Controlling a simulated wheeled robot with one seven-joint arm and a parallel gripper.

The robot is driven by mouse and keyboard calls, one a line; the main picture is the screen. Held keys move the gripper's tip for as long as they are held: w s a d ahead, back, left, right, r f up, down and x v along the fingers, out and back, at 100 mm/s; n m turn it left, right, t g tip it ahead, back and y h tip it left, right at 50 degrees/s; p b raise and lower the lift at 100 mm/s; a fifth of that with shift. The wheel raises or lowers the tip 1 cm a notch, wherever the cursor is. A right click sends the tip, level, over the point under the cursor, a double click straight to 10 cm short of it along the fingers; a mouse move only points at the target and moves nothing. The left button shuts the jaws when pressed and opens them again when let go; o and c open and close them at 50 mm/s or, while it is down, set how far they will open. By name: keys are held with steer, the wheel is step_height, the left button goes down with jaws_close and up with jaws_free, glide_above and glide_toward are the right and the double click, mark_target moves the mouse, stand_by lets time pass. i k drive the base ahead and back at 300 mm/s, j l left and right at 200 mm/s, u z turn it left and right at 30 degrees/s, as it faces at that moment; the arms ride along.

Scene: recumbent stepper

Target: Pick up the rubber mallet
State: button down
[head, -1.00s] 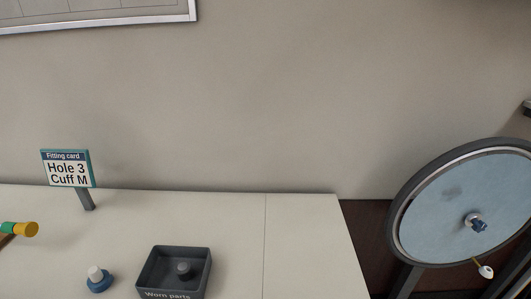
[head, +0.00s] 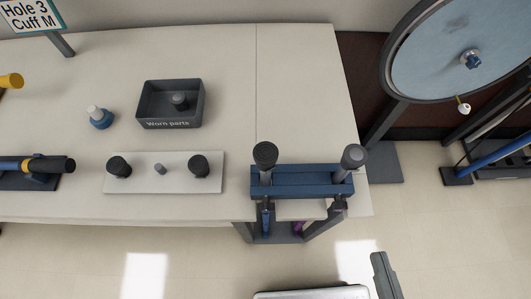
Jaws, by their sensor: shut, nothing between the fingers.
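I cannot make out a rubber mallet for certain. A yellow-ended piece (head: 11,80) is cut off by the left edge in the head view, with a little brown beside it. Only its end shows, so I cannot tell what it is. A dark tube with blue and yellow bands (head: 38,165) lies on a dark base at the left front of the bench (head: 225,80). Two dark round-topped posts (head: 265,154) (head: 353,156) stand at a blue rack (head: 300,181) on the bench's right front. My gripper is not in view.
A dark "Worn parts" tray (head: 169,124) holds a small dark piece. A blue-and-white knob (head: 100,118) stands left of it. A pale plate (head: 140,185) carries two black knobs and a grey pin. A large wheel (head: 440,50) stands right of the bench. The floor in front looks partly clear.

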mark_target(63, 165)
steer(key=u, duration=1.6)
